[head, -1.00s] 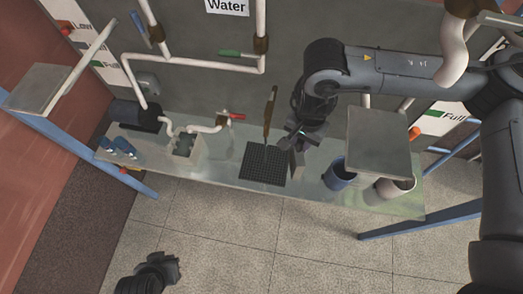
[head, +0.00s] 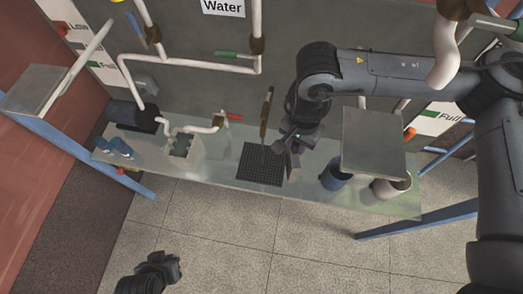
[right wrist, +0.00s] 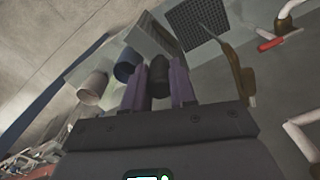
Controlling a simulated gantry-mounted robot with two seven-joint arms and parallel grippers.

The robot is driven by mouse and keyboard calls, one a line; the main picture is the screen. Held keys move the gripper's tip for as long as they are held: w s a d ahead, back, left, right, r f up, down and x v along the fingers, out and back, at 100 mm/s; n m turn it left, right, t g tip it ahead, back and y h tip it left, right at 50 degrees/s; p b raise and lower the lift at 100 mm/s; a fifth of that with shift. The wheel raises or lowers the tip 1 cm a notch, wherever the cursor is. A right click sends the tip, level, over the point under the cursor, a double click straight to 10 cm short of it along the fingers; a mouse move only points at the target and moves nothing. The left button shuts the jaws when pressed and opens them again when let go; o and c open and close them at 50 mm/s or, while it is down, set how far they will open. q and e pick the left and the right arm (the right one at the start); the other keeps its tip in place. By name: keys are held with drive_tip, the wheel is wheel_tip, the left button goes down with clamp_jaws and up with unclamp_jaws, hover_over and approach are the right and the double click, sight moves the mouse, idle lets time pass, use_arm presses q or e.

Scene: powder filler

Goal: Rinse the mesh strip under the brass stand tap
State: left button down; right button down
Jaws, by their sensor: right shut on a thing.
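My right gripper (head: 297,147) is just right of the brass stand tap (head: 265,115), above the bench. In the right wrist view its two fingers (right wrist: 157,85) are closed on a dark, rounded piece (right wrist: 158,72). A thin greyish-tan panel (head: 293,166), which looks like the mesh strip, hangs tilted below the gripper. It also shows past the fingertips in the right wrist view (right wrist: 153,36). The tap's thin spout points down over a black grid (head: 252,168), left of the panel. I cannot see water running. My left gripper (head: 167,268) is low over the floor, away from the bench.
Right of the panel stand a blue cup (head: 335,176) and a pale cup (head: 390,188), partly under a raised grey plate (head: 374,140). A pale basin (head: 183,146) with a red-handled tap (head: 233,117) is left. White wall pipes (head: 190,60) run behind. The bench front edge is open.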

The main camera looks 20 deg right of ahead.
drive_tip(key=s+a, duration=0.4)
drive_tip(key=s, duration=0.1)
drive_tip(key=shift+s+a+p, duration=0.2)
drive_tip(key=shift+p, duration=0.2)
drive_tip(key=shift+r, duration=0.1)
idle(1.2)
drive_tip(key=s+a+r, duration=0.3)
drive_tip(key=s+r, duration=0.1)
idle(0.6)
idle(1.0)
